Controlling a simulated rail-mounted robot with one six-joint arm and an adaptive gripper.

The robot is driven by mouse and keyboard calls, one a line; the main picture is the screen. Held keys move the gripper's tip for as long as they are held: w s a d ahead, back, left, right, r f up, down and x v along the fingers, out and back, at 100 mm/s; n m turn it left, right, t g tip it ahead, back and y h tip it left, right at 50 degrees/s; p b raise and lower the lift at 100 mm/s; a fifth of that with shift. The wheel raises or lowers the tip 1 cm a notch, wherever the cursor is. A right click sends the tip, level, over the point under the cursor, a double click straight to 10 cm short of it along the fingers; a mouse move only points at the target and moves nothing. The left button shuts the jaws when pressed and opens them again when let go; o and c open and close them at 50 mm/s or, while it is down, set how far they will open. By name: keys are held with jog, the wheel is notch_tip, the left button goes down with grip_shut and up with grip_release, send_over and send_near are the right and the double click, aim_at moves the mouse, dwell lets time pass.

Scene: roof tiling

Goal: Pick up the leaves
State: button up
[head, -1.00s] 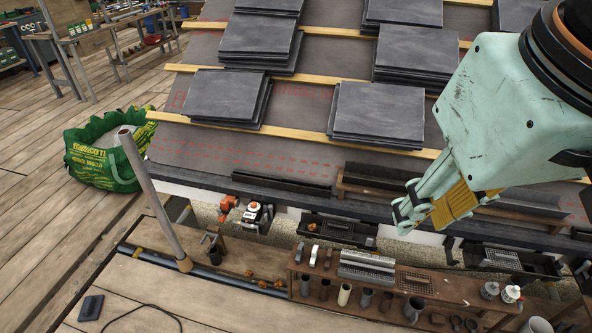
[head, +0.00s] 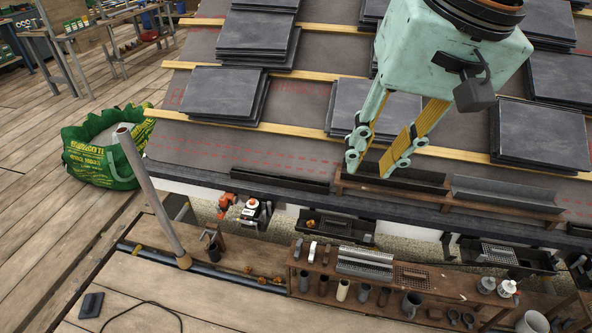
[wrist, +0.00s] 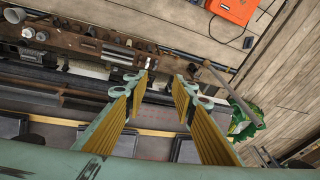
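I cannot make the leaves out clearly in the wrist view. My gripper (head: 370,168) is open and empty, pointing down over the lower edge of the roof, to the right of and above the leaves in the picture. Its two fingers, with yellow inner pads, stand well apart in the wrist view (wrist: 161,78).
A leaning grey pole (head: 155,200) stands just left of the leaves. The tool rack (head: 440,294) holds cups and tools. A green bag (head: 100,160) stands at left. Slate stacks (head: 225,92) cover the roof. Plank floor at front left is mostly clear.

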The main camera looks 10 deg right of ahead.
jog(key=w+a+f+m+y+p, duration=0.1)
jog(key=w+f+m, duration=0.25)
jog(key=w, duration=0.75)
jog(key=w+a+f+m+y+p, duration=0.15)
jog(key=w+f, duration=0.35)
jog(key=w, duration=0.5)
jog(key=w+f+m, duration=0.3)
jog(key=w+f, duration=0.1)
jog(key=w, duration=0.7)
jog(key=w+d+f+m+p, duration=0.25)
jog(key=w+f+m, duration=0.35)
jog(key=w+f, duration=1)
jog(key=d+f+m, duration=0.2)
jog(key=f, duration=1.1)
jog(key=w+d+f+m+p, duration=0.1)
jog(key=d+f+m, duration=0.2)
jog(key=f, duration=1.1)
jog(key=w+d+f+m+g, duration=0.1)
jog(key=d+f+m, duration=0.2)
jog(key=f, duration=1.1)
jog(key=shift+f, duration=0.1)
send_over(312, 222)
jog(key=s+d, duration=0.1)
jog(key=d, duration=0.1)
jog(key=shift+f+b, duration=0.4)
jog(key=shift+f, duration=3.5)
jog(key=shift+f, duration=0.1)
